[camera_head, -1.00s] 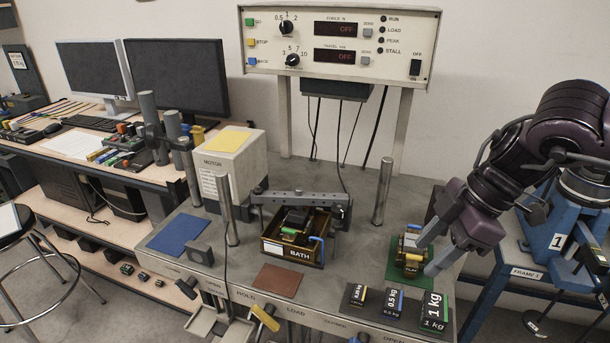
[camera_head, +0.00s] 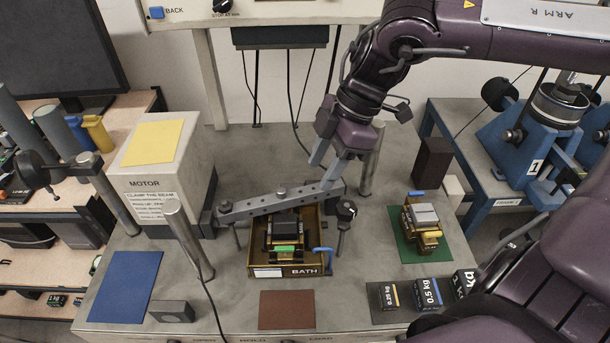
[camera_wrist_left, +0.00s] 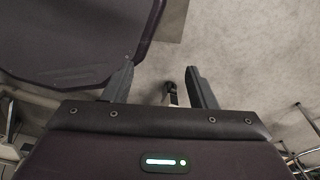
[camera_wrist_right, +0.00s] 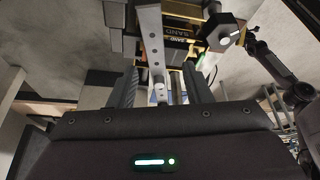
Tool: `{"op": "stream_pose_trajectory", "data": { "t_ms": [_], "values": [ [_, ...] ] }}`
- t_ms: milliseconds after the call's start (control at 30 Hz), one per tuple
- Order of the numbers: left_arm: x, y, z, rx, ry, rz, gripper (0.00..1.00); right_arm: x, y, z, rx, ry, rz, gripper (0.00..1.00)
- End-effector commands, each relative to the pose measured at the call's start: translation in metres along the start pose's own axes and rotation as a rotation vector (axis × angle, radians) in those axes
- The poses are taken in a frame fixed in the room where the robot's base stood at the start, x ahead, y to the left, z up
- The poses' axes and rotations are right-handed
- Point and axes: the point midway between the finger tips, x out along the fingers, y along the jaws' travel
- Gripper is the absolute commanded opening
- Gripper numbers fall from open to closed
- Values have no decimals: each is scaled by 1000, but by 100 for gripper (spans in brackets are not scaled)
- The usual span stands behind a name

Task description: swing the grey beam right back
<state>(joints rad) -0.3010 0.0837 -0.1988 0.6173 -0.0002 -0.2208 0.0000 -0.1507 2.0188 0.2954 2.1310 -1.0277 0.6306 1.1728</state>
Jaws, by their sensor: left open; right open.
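The grey beam (camera_head: 265,204), a bar with a row of holes, lies across the back of the brown bath box (camera_head: 258,271). Its left end is by the motor housing (camera_head: 160,180); a dark knob (camera_head: 346,209) stands by its right end. My right gripper (camera_head: 321,170) is over the beam's right part, jaws open. In the right wrist view the beam (camera_wrist_right: 152,48) runs down between the open fingers (camera_wrist_right: 162,88); I cannot tell if they touch it. My left gripper (camera_wrist_left: 160,86) shows only in its own wrist view, open and empty over a grey surface.
A metal post (camera_head: 187,237) stands front left of the bath, another (camera_head: 372,158) behind its right side. A blue mat (camera_head: 125,286), a brown mat (camera_head: 287,309), a green mat (camera_head: 405,253) bearing a brassy block, and several weights (camera_head: 429,293) lie around.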

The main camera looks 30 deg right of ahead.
Motion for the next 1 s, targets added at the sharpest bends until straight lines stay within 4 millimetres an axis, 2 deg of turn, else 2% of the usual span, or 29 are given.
{"op": "stream_pose_trajectory", "data": {
  "t_ms": [100,200,267,500,700,767,1000],
  "values": [
    [-5,13,18,1,-27,17,52,20,-1,0,0,-2,-5,45],
    [-7,16,22,1,-32,19,52,33,0,0,1,-2,-4,45],
    [-7,14,18,2,-26,17,52,39,0,0,0,-2,-3,45],
    [-8,4,-21,-1,31,4,52,51,0,0,-1,0,0,45],
    [-8,2,-14,-2,21,2,52,51,0,0,-1,0,1,45],
    [-8,2,-9,-2,13,2,52,51,0,0,0,0,1,39],
    [-8,3,3,-2,-4,3,52,51,0,0,0,0,1,8]
  ]
}}
